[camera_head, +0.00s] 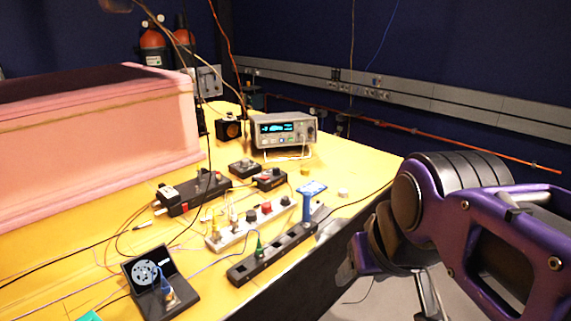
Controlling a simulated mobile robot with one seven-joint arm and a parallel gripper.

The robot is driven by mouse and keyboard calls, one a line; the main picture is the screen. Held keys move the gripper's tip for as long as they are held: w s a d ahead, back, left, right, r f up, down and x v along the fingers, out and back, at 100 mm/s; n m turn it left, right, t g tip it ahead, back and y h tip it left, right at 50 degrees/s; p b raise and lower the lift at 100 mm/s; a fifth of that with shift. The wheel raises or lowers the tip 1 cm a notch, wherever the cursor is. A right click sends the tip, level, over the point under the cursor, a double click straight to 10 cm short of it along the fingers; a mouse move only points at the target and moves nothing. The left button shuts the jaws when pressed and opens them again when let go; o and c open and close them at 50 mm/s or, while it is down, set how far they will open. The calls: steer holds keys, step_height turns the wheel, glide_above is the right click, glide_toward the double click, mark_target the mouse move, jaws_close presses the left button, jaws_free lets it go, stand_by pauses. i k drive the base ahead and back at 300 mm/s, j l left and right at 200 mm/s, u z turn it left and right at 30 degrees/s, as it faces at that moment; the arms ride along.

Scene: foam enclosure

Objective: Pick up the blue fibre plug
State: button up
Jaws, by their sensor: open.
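A blue upright piece with a wide, flat, lettered top (307,204) stands at the right end of a black slotted rail (243,271), near the table's right edge. A small blue lead or plug (165,284) also shows at a black stand with a round, holed disc (150,272) at the front left. I cannot tell for certain which of these is the blue fibre plug. A green plug (259,247) stands in the middle of the rail. My purple and black arm fills the right side, beyond the table edge and apart from these pieces. My gripper's fingers do not show.
A pale strip with coloured knobs (255,225) lies behind the rail. Black boxes, a display instrument (283,130) and loose thin cables are farther back. A pink foam enclosure (100,140) stands at the left. Yellow tabletop (345,165) is clear toward the back right.

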mark_target(166, 288)
steer(key=j+u, duration=0.15)
steer(key=u, duration=1.25)
steer(key=k, duration=0.1)
